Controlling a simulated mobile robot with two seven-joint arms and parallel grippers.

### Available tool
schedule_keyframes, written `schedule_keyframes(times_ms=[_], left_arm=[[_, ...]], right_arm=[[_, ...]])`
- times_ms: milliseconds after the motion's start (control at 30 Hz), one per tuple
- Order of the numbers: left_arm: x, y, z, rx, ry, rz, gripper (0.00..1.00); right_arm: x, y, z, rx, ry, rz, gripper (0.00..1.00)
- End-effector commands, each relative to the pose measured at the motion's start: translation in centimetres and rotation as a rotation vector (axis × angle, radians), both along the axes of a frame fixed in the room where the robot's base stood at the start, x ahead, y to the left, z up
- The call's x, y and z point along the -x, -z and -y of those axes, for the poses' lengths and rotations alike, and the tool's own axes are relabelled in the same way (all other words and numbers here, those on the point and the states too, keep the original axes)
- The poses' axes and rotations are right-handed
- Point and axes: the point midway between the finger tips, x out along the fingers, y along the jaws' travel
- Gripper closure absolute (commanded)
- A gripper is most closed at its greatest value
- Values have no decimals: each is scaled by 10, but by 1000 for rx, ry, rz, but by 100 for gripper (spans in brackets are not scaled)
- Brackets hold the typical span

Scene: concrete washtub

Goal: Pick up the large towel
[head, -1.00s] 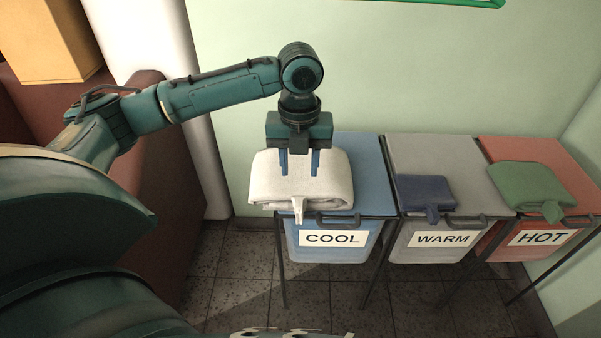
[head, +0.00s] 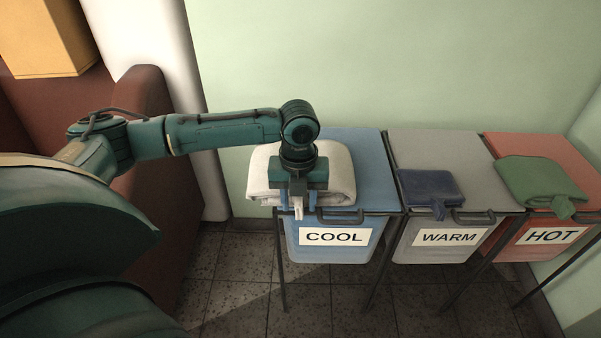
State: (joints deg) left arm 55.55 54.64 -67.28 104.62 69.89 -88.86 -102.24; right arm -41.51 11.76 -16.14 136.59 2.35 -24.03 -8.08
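The large white towel (head: 338,172) lies folded on the lid of the blue bin marked COOL (head: 365,150). A small tab (head: 298,212) hangs from its front edge. My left gripper (head: 298,202) points down at the towel's front, with one finger on each side of the tab. The fingers are apart, and whether they touch the towel cannot be told. My gripper and wrist hide the middle of the towel. My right gripper is not in view.
A small navy towel (head: 428,186) lies on the grey WARM bin (head: 425,150). A green towel (head: 538,182) lies on the red HOT bin (head: 540,147). A wall stands behind the bins. A brown armchair-like piece (head: 150,200) and white column (head: 165,50) are at left.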

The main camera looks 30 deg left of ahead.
Motion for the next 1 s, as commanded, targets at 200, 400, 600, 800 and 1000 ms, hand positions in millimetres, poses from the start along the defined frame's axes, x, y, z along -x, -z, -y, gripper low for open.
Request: schedule_keyframes(times_ms=[200,400,600,800,1000], left_arm=[[0,-1,0,0,0,1,66],[0,-1,0,0,0,1,82],[0,-2,0,0,1,1,98],[0,-2,0,0,0,1,100],[-1,-3,0,0,0,5,100]], right_arm=[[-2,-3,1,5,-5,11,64],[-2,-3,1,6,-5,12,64],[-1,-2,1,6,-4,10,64],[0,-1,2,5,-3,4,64],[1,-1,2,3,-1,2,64]])
